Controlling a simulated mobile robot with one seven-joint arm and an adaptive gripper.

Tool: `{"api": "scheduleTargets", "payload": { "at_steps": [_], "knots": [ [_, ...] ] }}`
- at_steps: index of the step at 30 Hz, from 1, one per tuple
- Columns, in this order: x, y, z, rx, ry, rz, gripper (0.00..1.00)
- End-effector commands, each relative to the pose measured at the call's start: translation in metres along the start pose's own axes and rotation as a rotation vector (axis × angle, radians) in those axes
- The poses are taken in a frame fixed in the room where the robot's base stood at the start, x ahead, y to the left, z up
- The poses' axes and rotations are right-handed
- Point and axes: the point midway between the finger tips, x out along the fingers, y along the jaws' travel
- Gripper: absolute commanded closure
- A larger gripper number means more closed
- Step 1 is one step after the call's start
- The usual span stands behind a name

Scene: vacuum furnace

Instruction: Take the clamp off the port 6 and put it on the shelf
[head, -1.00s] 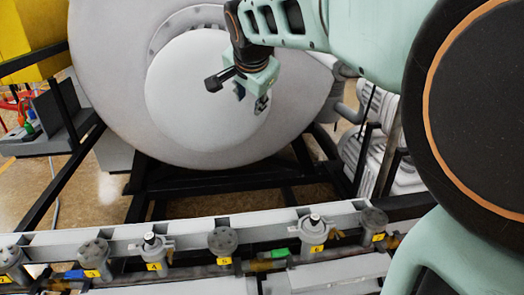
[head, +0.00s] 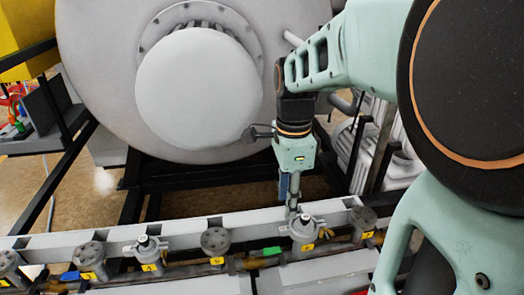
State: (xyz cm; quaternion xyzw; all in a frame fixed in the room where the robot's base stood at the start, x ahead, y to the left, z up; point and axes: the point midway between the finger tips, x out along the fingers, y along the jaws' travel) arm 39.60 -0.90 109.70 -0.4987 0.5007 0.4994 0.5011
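Port 6 (head: 305,230) is a grey fitting on the pipe row, above a yellow label marked 6. The clamp (head: 303,229) appears as a light grey ring around its upper part, with a brownish wing piece at its right. My gripper (head: 290,203) points down just above and slightly left of port 6, its tips close to the port top. Its two fingers look apart and nothing shows between them. It partly covers the back of the port. I cannot tell whether the fingertips touch the clamp. I cannot make out which surface is the shelf.
Other ports stand in the row, including port 5 (head: 215,241) and port 4 (head: 147,248). A green valve handle (head: 267,251) lies between ports 5 and 6. The large round furnace door (head: 200,88) stands behind. A dark frame (head: 200,185) runs below it.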

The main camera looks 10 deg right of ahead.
Motion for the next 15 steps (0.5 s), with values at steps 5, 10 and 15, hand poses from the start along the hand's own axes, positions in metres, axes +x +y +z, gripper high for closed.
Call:
{"api": "scheduleTargets", "payload": {
  "at_steps": [5, 10, 15],
  "knots": [
    [0.029, 0.0, 0.0, -0.002, 0.0, 0.001, 0.67],
    [0.041, -0.001, 0.0, -0.003, 0.001, -0.002, 0.67],
    [0.064, 0.0, -0.002, -0.003, 0.001, 0.002, 0.67]
  ]
}}
